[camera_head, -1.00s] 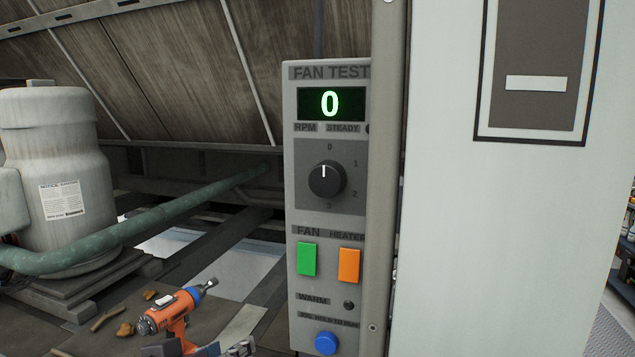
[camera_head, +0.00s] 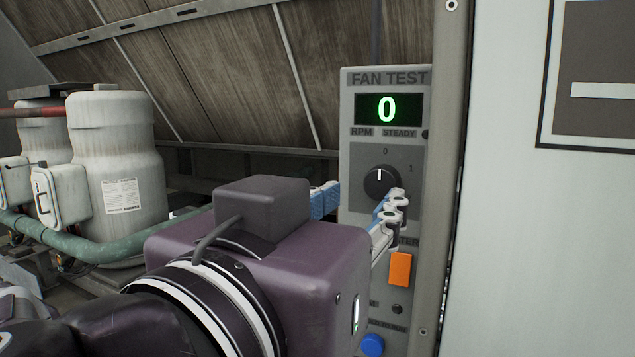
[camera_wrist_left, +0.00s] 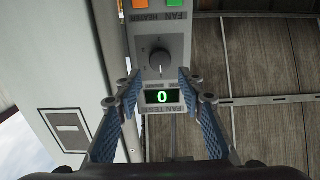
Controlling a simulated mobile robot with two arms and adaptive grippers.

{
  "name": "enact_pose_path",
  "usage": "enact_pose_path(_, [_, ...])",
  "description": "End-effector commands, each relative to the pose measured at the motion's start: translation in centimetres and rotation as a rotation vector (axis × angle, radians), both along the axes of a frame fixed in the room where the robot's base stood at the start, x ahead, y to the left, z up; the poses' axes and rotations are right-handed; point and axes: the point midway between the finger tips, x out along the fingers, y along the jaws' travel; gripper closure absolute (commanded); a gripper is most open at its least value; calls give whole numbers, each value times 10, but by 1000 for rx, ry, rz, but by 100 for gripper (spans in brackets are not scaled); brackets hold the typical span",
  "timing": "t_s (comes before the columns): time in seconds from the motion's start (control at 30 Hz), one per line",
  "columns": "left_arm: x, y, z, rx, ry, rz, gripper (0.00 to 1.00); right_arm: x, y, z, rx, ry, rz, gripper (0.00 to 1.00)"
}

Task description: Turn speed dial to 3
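The black speed dial (camera_head: 381,180) is on the grey fan test panel (camera_head: 350,85). Its white mark points straight up at 0, and the green display (camera_head: 388,109) reads 0. My left gripper (camera_head: 358,203) is in front of the panel, with one blue-padded finger just below the dial and the other left of the panel. In the left wrist view the panel is upside down, and the dial (camera_wrist_left: 160,61) shows between and beyond the two spread fingertips, apart from them. My left arm hides the panel's lower left. My right gripper is not in view.
An orange heater switch (camera_head: 400,270) and a blue button (camera_head: 373,345) are below the dial. A vertical post (camera_head: 452,180) and a white wall (camera_head: 540,230) stand close on the right. A white tank (camera_head: 117,165) and green pipe (camera_head: 110,250) are at left.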

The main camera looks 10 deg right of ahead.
Motion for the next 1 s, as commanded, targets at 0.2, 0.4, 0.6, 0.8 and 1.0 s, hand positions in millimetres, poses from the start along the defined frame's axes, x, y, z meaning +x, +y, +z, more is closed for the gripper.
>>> enact_pose_path(0.2, [19,-12,3,1,0,5,64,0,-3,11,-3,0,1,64])
enact_pose_path(0.4, [46,-30,4,2,-3,4,64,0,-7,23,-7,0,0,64])
enact_pose_path(0.6, [61,-42,2,1,-3,2,64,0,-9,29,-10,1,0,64])
enact_pose_path(0.8, [64,-44,1,0,-4,1,64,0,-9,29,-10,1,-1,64])
enact_pose_path(1.0, [64,-43,1,0,-4,1,74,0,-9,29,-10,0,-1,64])
